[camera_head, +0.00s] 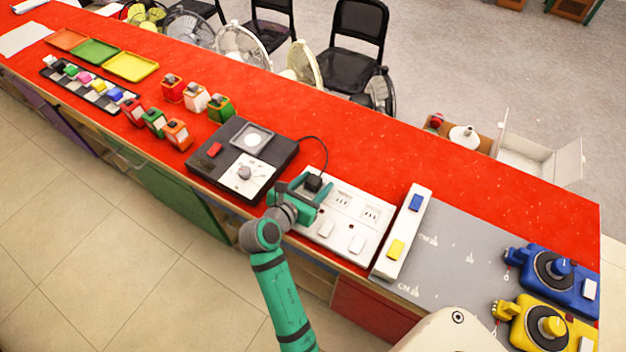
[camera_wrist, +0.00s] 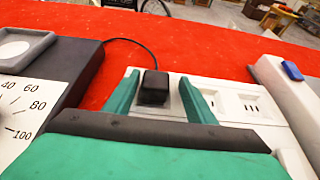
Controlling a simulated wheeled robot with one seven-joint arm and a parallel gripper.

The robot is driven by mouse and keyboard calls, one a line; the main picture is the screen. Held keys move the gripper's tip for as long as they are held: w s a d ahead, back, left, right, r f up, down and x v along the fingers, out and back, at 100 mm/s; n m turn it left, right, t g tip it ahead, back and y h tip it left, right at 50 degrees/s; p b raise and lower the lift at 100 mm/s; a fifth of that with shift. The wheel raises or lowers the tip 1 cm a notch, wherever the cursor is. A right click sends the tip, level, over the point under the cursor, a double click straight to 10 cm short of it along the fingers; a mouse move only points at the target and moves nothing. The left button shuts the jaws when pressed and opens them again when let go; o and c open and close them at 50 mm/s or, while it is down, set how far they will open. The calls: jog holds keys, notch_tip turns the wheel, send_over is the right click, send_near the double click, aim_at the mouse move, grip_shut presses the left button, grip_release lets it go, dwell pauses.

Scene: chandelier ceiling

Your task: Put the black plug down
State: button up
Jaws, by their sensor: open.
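The black plug (camera_head: 313,183) is at the left end of the white socket panel (camera_head: 336,237), with a thin black cable running from it to the dark dial box (camera_head: 212,177). In the wrist view the plug (camera_wrist: 154,88) stands on the panel (camera_wrist: 236,87), and the slots under it are hidden. My green gripper (camera_head: 311,197) is at the plug. In the wrist view its two fingers (camera_wrist: 160,98) are open, one on each side of the plug, with gaps between them and it.
A white strip with blue and yellow switches (camera_head: 405,232) stands right of the panel. Blue (camera_head: 556,273) and yellow (camera_head: 545,325) devices sit at the far right. Small coloured boxes (camera_head: 197,97) stand left of the dial box. The red counter (camera_head: 350,135) behind the panel is clear.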

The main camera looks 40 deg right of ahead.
jog(key=v, duration=1.1)
jog(key=shift+w+a+r, duration=0.15)
jog(key=shift+a+r, duration=0.05)
jog(key=shift+a, duration=0.1)
